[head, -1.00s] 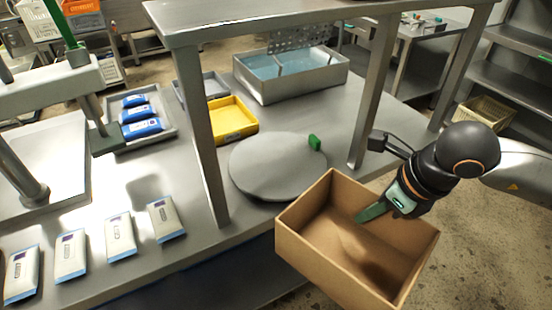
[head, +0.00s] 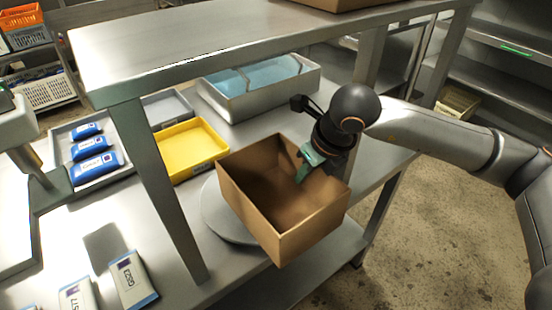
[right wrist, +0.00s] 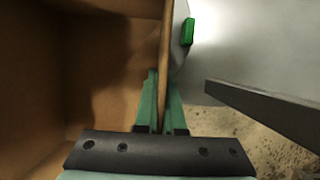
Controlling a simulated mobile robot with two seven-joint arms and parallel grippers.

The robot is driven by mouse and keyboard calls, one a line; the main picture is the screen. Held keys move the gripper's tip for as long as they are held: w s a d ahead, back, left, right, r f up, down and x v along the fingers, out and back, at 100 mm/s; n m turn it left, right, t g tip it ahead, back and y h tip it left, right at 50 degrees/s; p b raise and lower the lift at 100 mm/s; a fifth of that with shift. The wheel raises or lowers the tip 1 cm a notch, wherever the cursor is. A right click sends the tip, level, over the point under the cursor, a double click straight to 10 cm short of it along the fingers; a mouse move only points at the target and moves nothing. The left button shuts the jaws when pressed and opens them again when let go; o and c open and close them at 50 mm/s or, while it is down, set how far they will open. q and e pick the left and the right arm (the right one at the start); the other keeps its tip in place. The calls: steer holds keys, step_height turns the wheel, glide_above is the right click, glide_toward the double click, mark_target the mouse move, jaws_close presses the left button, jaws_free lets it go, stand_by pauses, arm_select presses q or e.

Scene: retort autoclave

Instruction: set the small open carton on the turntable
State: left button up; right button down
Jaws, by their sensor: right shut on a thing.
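The small open carton (head: 300,238) is brown and empty, its open top facing up and slightly tilted in the head view. My right gripper (head: 301,176) is shut on its far right wall; in the right wrist view the green fingers (right wrist: 161,105) pinch the carton wall (right wrist: 165,50) between them. The grey round turntable (head: 212,212) lies behind and below the carton, which hides most of it. I cannot tell whether the carton touches it. In the right wrist view a green block (right wrist: 188,31) shows by the turntable's edge. My left gripper is not in view.
A shelf post (head: 165,195) stands left of the turntable, and another stands behind my right arm. A yellow tray (head: 190,150) and a water basin (head: 262,88) lie behind. White pouches (head: 132,280) lie at front left. The upper shelf (head: 250,30) spans overhead.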

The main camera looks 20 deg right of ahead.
mark_target(278, 161)
steer(key=w+a, duration=0.1)
steer(key=w, duration=0.1)
steer(key=w+a+p, duration=0.1)
steer(key=w, duration=0.2)
steer(key=w+a, duration=0.1)
steer(key=w, duration=0.2)
steer(key=shift+w, duration=0.1)
steer(key=shift+w+f+p, duration=0.1)
steer(key=shift+f+p, duration=0.35)
steer(key=shift+f, duration=1.3)
steer(key=shift+f, duration=0.1)
steer(key=c, duration=1)
jaws_free()
steer(key=shift+r, duration=0.2)
steer(key=v, duration=0.7)
steer(key=shift+r+b, duration=0.2)
steer(key=shift+b, duration=0.15)
